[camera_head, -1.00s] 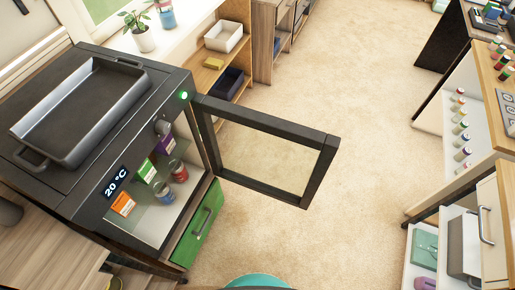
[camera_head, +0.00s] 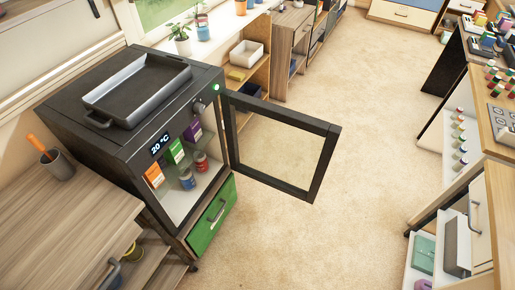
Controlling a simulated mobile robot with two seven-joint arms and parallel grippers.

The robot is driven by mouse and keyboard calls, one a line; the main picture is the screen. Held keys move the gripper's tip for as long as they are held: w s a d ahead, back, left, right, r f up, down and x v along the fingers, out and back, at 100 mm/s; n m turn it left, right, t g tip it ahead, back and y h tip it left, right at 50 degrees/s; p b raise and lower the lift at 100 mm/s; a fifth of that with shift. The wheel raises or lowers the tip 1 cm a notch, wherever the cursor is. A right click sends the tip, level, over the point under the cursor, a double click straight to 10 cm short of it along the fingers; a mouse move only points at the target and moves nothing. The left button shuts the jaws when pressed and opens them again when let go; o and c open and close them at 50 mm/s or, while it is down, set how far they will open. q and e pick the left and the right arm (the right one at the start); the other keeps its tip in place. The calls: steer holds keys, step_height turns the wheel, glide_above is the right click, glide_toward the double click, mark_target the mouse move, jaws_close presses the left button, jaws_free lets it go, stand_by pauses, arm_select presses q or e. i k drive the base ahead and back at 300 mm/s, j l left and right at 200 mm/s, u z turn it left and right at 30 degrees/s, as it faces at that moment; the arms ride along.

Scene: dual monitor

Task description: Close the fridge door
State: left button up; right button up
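The fridge (camera_head: 125,150) is a dark box at the left with a "20 °C" display on its front. Its door (camera_head: 320,165), a black frame around a clear pane, stands wide open. The door is hinged at the right side of the opening and sticks out to the right over the floor. Inside the lit compartment are an orange box (camera_head: 154,176), a green box (camera_head: 177,151), a purple box (camera_head: 193,132) and small jars (camera_head: 187,179). Neither of my grippers is in view.
A grey tray (camera_head: 140,92) rests on top of the fridge. A green drawer (camera_head: 211,217) is below it. A wooden counter (camera_head: 60,220) adjoins at the left. Shelving (camera_head: 497,200) stands at the right. Carpet (camera_head: 340,230) around the door is clear.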

mark_target(230, 99)
steer(key=u, duration=1.7)
steer(key=l+u, duration=0.2)
steer(key=l, duration=0.15)
steer(key=k+l+u, duration=0.15)
steer(key=l, duration=0.2)
steer(key=l+u, duration=0.2)
steer(key=l, duration=0.15)
steer(key=k+l+u, duration=0.2)
steer(key=l, duration=0.1)
